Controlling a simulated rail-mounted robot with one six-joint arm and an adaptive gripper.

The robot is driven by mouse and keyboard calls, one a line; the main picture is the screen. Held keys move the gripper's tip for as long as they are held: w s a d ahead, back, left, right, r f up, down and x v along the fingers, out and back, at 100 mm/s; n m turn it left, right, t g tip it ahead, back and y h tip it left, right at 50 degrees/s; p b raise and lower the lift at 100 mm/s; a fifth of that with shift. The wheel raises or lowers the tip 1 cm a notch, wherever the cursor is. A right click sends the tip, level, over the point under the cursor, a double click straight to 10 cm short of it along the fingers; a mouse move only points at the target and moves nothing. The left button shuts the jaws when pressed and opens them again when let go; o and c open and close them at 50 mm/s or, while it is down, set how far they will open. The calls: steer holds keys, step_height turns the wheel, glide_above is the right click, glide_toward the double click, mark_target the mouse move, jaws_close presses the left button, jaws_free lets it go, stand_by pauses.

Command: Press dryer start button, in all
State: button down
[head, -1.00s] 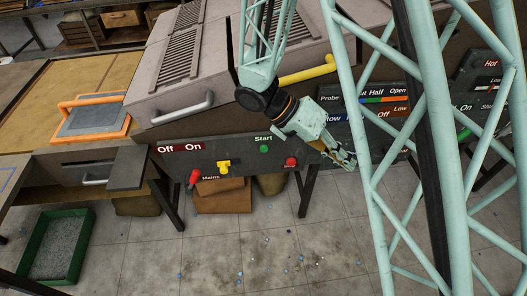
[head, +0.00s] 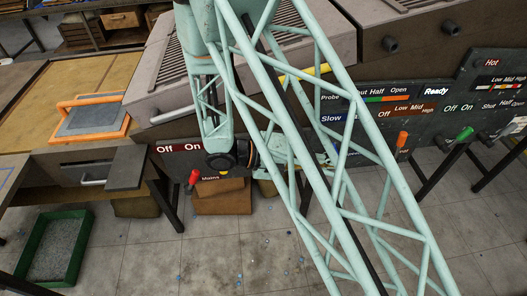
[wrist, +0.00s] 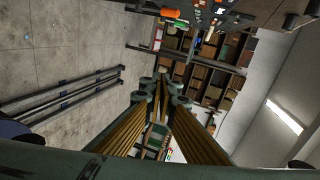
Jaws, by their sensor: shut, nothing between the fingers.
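The dryer's start button is hidden behind my arm in the head view; the green button and its Start label do not show. The dark panel with the Off On label (head: 180,148) is partly visible left of my arm. My gripper (head: 325,159) is mostly covered by my lattice arm in front of the panels. In the wrist view my gripper (wrist: 161,80) has its fingers together with nothing between them. Whether it touches anything on the panel cannot be told from the head view.
A red Mains lever (head: 194,177) stands on the panel's left. An orange lever (head: 402,139) and a green lever (head: 464,134) stick out from the right panel. A green tray (head: 34,257) lies on the floor at left.

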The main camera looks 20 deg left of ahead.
steer(key=a+f+n+t+y+b, duration=0.1)
steer(key=a+f+n+t+y, duration=0.2)
steer(key=a+f+n+t, duration=0.3)
steer(key=a+f+n+t+y+b, duration=0.1)
steer(key=a+f+n+t+y, duration=0.2)
steer(key=a+n, duration=1)
step_height(320, 180, down, 5)
steer(key=s+t, duration=0.1)
steer(key=t, duration=0.2)
steer(key=shift+a+t+y, duration=0.3)
steer(key=shift+a+y, duration=0.1)
steer(key=shift+w, duration=0.25)
steer(key=w+a+b, duration=0.1)
steer(key=w+a, duration=0.2)
steer(key=w, duration=0.4)
steer(key=shift+w+a, duration=0.25)
steer(key=shift+w, duration=0.1)
